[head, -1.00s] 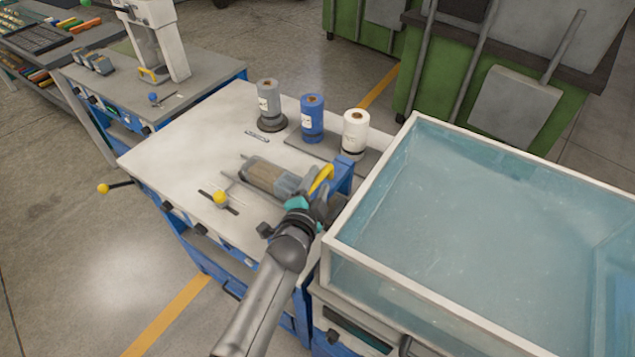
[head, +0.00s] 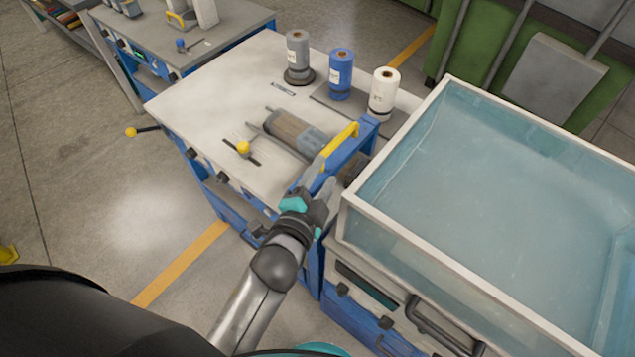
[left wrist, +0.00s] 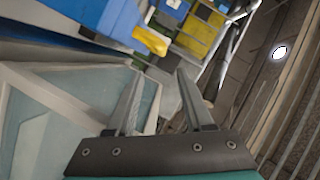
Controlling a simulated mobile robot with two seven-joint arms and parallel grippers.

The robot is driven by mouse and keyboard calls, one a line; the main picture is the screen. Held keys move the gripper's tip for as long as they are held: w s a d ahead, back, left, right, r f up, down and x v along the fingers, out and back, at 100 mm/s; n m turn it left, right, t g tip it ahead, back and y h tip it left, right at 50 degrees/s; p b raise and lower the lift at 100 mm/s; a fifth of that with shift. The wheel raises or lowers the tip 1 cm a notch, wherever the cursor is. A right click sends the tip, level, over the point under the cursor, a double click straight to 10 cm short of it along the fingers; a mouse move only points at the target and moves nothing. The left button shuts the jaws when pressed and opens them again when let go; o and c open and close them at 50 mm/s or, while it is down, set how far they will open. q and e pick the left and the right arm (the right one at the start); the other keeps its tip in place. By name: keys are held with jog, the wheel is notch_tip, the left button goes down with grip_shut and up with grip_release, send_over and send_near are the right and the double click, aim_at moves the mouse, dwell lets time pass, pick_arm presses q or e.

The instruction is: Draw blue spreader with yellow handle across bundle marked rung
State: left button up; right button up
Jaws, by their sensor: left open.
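The blue spreader with a yellow handle (head: 340,145) stands at the right end of the white bench top, its long blue body (head: 352,153) slanting beside the bundle. The bundle (head: 295,133) lies on the bench, brown pieces partly covered by a grey wrap; no rung mark is readable on it. My left gripper (head: 326,197) is open and empty at the bench's front right corner, nearer than the handle and apart from it. In the left wrist view the yellow handle (left wrist: 150,40) shows beyond the open fingers (left wrist: 158,82). My right gripper is out of view.
A large clear-walled tank (head: 400,232) stands close on the right. Grey, blue and white rolls (head: 341,75) stand at the bench's back. A yellow-knobbed lever (head: 243,148) is at the front. The bench's left part is clear.

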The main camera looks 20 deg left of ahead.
pick_arm(q)
jog(key=shift+v, duration=1.4)
jog(key=s+a+f+n+g, duration=0.2)
jog(key=s+a+n+g, duration=0.1)
jog(key=s+n+g, duration=0.3)
jog(key=s+a+f+n+g, duration=0.1)
jog(key=s+a+n+g, duration=0.2)
jog(key=s+n+g, duration=0.45)
jog(key=s+f+m+b, duration=0.2)
jog(key=f+b, duration=0.2)
jog(key=f, duration=1.1)
jog(key=s+f+m+b, duration=0.15)
jog(key=f+b, duration=0.25)
jog(key=f, duration=1.2)
jog(key=s+a+f+b, duration=0.1)
jog(key=s+f+b, duration=0.2)
jog(key=s+f, duration=0.5)
jog(key=s+a+f+g+y+b, duration=0.1)
jog(key=s+f+b, duration=0.2)
jog(key=s+f, duration=0.4)
notch_tip(320, 180, down, 5)
jog(key=shift+s+a+b, duration=0.2)
jog(key=shift+s+b, duration=0.2)
